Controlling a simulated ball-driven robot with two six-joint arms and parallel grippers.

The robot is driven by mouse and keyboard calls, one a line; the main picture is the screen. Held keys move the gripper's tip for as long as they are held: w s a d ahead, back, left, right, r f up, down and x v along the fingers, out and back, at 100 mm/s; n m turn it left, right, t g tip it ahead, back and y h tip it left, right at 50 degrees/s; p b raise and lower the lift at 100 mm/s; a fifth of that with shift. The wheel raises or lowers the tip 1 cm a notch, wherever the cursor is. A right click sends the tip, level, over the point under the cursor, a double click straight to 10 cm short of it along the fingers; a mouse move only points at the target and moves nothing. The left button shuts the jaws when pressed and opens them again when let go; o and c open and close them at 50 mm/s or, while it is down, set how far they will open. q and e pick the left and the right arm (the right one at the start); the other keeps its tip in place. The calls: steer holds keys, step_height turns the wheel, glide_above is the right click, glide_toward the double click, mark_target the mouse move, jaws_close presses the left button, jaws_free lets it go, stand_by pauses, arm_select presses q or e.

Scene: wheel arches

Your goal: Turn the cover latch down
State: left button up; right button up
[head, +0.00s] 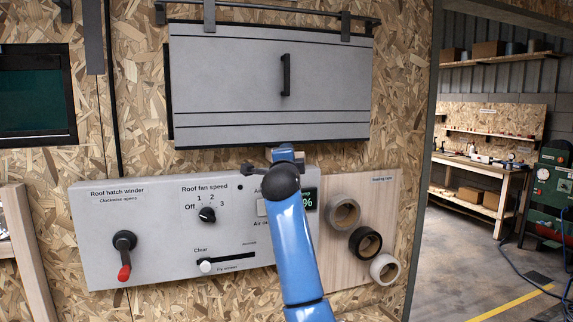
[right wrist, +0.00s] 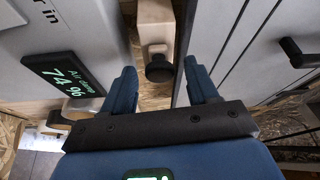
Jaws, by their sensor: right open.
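The grey cover (head: 270,80) with a black upright handle (head: 286,75) hangs closed on the chipboard wall in the head view. Its lower edge is just above my right gripper (head: 284,153), whose blue arm comes up from below. In the right wrist view my right gripper (right wrist: 160,68) is open, its two blue fingers apart. Between and beyond the fingertips is a pale block (right wrist: 155,25) with a black round knob (right wrist: 159,68), which looks like the latch, beside the cover (right wrist: 245,45). I cannot tell whether the fingers touch it. My arm hides this spot in the head view. My left gripper is not in view.
A control panel (head: 150,225) with a red-tipped winder (head: 124,262), fan knob (head: 207,215) and slider (head: 206,266) sits below the cover. A board with tape rolls (head: 365,242) is right of my arm. Open workshop floor lies farther right.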

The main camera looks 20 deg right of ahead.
steer(key=b+v, duration=0.3)
steer(key=v, duration=0.7)
steer(key=shift+s+a, duration=0.2)
steer(key=shift+s, duration=0.05)
